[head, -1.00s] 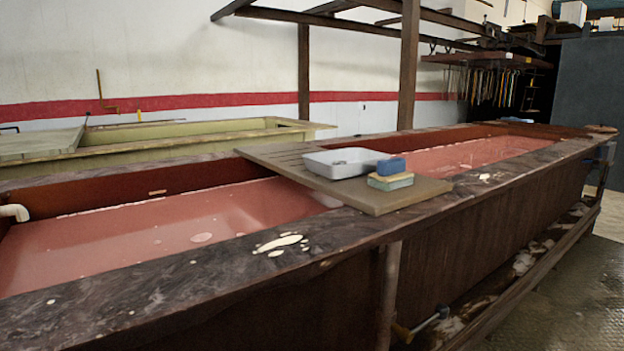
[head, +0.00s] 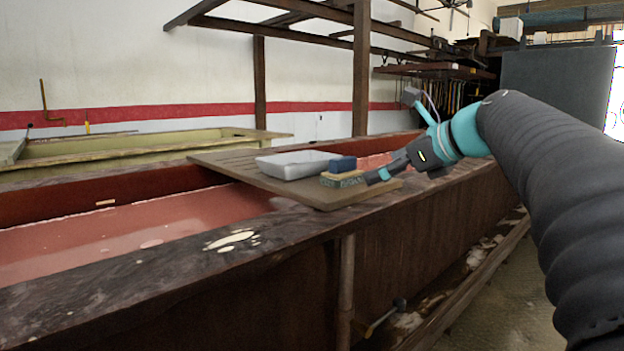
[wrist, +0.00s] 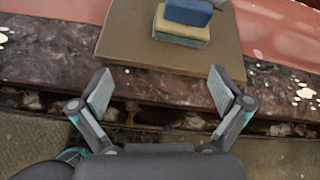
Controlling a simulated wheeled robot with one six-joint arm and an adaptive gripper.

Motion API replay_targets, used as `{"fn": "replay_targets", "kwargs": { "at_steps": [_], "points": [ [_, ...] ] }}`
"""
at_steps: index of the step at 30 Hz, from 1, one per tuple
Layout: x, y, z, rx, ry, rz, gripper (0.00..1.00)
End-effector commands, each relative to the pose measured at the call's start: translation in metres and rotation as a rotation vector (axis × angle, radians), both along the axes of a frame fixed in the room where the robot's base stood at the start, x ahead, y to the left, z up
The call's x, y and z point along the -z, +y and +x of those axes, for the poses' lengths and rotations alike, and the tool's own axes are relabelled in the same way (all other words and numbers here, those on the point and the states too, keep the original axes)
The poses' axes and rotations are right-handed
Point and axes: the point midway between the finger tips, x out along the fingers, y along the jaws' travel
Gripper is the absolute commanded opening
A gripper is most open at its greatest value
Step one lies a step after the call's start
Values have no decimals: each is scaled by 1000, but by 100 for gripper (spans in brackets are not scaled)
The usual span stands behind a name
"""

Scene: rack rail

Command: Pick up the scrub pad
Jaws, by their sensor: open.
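A two-layer pad, yellow above and grey-green below (head: 342,180), lies on a wooden board (head: 235,165) across the tank. A smaller blue block (head: 343,163) sits on top of it. I cannot tell for sure which of the two is the scrub pad. In the wrist view the blue block (wrist: 188,11) and the layered pad (wrist: 182,32) are at the top, slightly right of centre. My gripper (head: 374,177) is just right of the pad in the head view. In the wrist view my gripper (wrist: 161,78) is open and empty, its fingers short of the pad.
A white tray (head: 290,165) stands on the board, left of and behind the pad. Reddish liquid (head: 120,232) fills the tank on both sides of the board. The stained tank rim (head: 150,275) runs along the front. The board's near part (wrist: 165,58) is clear.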

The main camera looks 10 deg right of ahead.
Motion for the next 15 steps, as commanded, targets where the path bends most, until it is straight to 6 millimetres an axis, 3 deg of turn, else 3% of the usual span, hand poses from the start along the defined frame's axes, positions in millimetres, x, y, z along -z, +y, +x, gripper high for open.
{"fn": "replay_targets", "kwargs": {
  "at_steps": [3, 7, 15],
  "points": [
    [-20, -17, 17, 59, 25, 156, 100],
    [-30, -23, 24, 81, 40, 239, 100],
    [-18, 0, 55, 82, 45, 254, 100]
  ]
}}
